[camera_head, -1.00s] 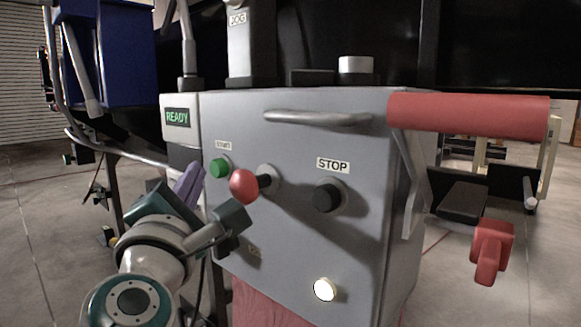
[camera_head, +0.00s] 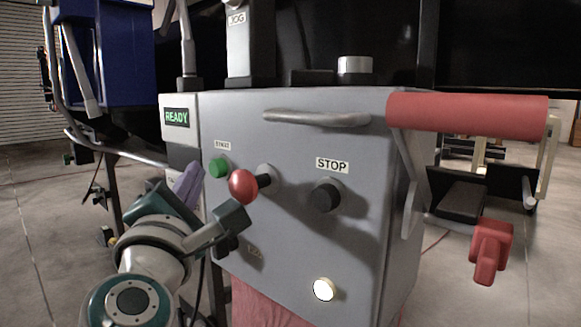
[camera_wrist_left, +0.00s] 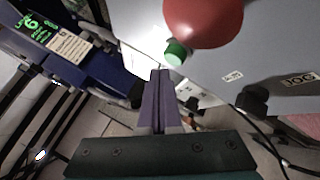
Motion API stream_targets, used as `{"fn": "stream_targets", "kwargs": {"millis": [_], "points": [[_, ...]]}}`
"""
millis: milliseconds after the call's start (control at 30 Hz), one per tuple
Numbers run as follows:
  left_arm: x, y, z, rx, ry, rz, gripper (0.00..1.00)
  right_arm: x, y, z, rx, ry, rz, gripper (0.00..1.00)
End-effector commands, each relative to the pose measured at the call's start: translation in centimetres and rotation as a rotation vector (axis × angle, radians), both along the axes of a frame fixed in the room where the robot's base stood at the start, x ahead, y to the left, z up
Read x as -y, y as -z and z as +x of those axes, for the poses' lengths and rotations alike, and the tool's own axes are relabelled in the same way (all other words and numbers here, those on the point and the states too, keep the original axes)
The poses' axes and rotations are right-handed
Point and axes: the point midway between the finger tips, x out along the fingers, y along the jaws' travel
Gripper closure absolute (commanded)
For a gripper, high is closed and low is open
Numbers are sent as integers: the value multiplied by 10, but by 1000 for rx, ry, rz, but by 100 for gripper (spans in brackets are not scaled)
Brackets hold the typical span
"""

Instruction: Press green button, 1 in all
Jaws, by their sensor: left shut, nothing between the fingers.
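The green button (camera_head: 219,167) sticks out of the grey panel at its upper left, under a small white label. It also shows in the left wrist view (camera_wrist_left: 175,52), just beyond the fingertips and partly behind a red ball knob. My left gripper (camera_head: 188,181) is left of and slightly below the button in the head view. Its purple fingers (camera_wrist_left: 160,76) are shut and empty, apart from the button by a small gap as far as I can tell. My right gripper is not in view.
A red ball knob (camera_head: 243,184) on a lever stands close to the right of the button. A black STOP button (camera_head: 327,195) and a lit white button (camera_head: 324,289) are further right. A READY display (camera_head: 177,116) sits above left. A red handle (camera_head: 467,117) juts out at right.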

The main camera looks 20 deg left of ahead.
Motion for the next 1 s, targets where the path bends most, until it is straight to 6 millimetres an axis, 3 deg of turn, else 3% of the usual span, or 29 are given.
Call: {"fn": "stream_targets", "kwargs": {"millis": [1000], "points": [[5, 0, 12, 1, -1, 0, 100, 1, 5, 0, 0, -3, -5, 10]]}}
